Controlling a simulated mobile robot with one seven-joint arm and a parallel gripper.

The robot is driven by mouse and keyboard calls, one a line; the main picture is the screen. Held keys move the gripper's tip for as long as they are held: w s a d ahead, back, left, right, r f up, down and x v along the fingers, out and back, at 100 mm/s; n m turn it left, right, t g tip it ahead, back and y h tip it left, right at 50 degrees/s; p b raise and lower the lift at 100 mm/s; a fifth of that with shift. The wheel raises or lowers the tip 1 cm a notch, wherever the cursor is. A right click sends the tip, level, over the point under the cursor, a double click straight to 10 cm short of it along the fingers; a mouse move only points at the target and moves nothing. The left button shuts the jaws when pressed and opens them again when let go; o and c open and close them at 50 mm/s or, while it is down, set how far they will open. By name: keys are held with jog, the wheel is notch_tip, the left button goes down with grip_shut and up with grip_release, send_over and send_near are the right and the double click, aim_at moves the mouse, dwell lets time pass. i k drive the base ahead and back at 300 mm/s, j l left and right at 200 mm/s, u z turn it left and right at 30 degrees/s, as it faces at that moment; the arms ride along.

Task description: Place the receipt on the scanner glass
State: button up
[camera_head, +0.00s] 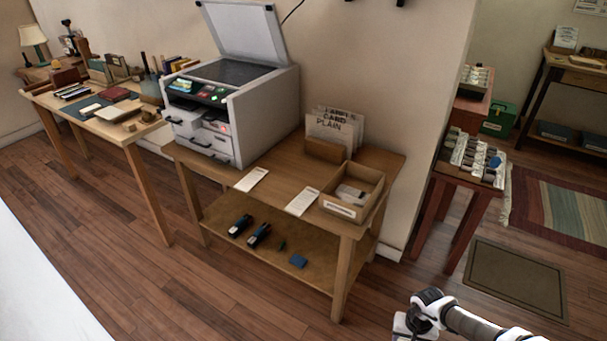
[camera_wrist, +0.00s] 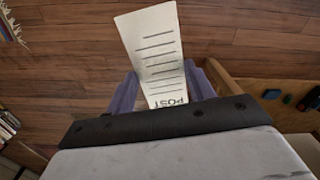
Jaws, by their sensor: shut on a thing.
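The scanner (camera_head: 265,112) stands on a wooden table in the head view. Its lid (camera_head: 243,32) is raised and the dark scanner glass (camera_head: 230,72) is bare. In the wrist view my gripper (camera_wrist: 163,97) is shut on a white slip with printed lines and the word POST, the receipt (camera_wrist: 152,45). The receipt sticks out beyond the fingers, above the wood floor. In the head view only part of my arm shows at the bottom right, away from the scanner; the fingers and the held receipt cannot be made out there.
Two white slips (camera_head: 250,179) (camera_head: 301,201) lie on the table (camera_head: 225,176) in front of the scanner. A wooden box (camera_head: 352,213) and a card holder (camera_head: 325,150) stand to the right. Small dark devices (camera_head: 258,236) lie on the lower shelf. Floor in front is clear.

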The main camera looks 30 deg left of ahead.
aim_at(239, 73)
jog(key=j+z, duration=0.2)
jog(key=z, duration=0.25)
jog(key=j+z, duration=0.15)
jog(key=z, duration=0.3)
jog(key=k+j+z, duration=0.1)
jog(key=j+z, duration=0.35)
jog(key=k+j+z, duration=0.2)
jog(key=z, duration=0.2)
jog(key=k+j+z, duration=0.25)
jog(key=j+z, duration=0.2)
jog(key=k+j+z, duration=0.15)
jog(key=z, duration=0.3)
jog(key=k+j+z, duration=0.1)
jog(key=k+z, duration=0.3)
jog(key=k+j, duration=0.1)
jog(key=k, duration=0.55)
jog(key=k+u, duration=0.45)
jog(key=k+j+u, duration=0.25)
jog(key=u, duration=0.15)
jog(key=k+j+u, duration=0.9)
jog(key=i+l, duration=0.1)
